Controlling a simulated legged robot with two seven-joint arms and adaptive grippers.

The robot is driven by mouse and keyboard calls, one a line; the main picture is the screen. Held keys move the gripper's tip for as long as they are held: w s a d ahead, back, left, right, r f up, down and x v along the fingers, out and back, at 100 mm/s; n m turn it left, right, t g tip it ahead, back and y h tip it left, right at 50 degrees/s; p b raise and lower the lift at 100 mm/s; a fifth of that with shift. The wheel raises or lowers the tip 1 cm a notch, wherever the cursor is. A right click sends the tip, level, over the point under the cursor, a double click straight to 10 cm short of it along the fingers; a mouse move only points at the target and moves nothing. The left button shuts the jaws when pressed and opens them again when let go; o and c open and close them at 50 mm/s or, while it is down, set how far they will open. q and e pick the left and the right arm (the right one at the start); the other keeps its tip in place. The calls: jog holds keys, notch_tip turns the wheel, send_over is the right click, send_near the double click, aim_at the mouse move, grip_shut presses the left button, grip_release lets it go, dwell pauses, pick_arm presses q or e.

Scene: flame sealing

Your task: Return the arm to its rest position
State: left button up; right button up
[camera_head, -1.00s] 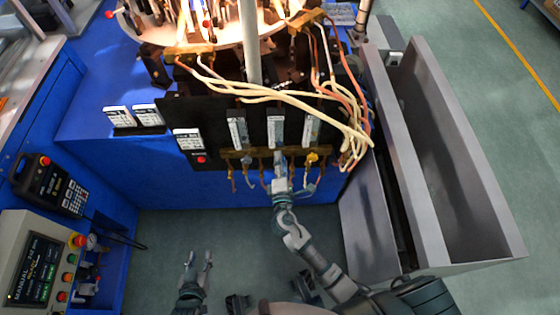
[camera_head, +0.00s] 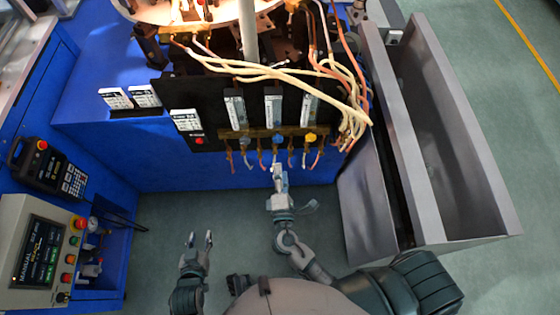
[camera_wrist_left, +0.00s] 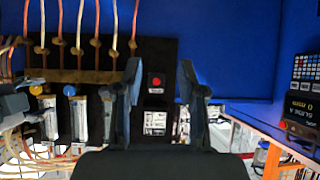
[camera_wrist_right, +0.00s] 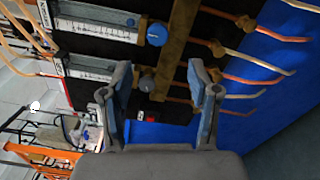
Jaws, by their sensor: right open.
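My right gripper (camera_head: 278,172) is open and empty in the head view, just in front of the valve panel (camera_head: 203,144) and apart from it. The right wrist view shows its parted fingers (camera_wrist_right: 160,78) with nothing between them. My left gripper (camera_head: 200,238) is open and empty, low over the floor left of my right arm; its fingers (camera_wrist_left: 165,82) are also apart in the left wrist view. The panel's flow gauges (camera_head: 274,107) stand upright above a blue knob (camera_head: 277,139), a yellow knob (camera_head: 310,137) and a grey knob (camera_head: 243,140).
Hoses (camera_head: 300,78) loop above the gauges, and short tubes hang below the brass bar. A grey metal trough (camera_head: 453,150) stands at the right. A control box (camera_head: 38,250) and a keypad pendant (camera_head: 50,167) are at the left. The floor (camera_head: 165,215) between is clear.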

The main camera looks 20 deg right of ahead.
jog(key=shift+s, duration=0.2)
dwell(0.4)
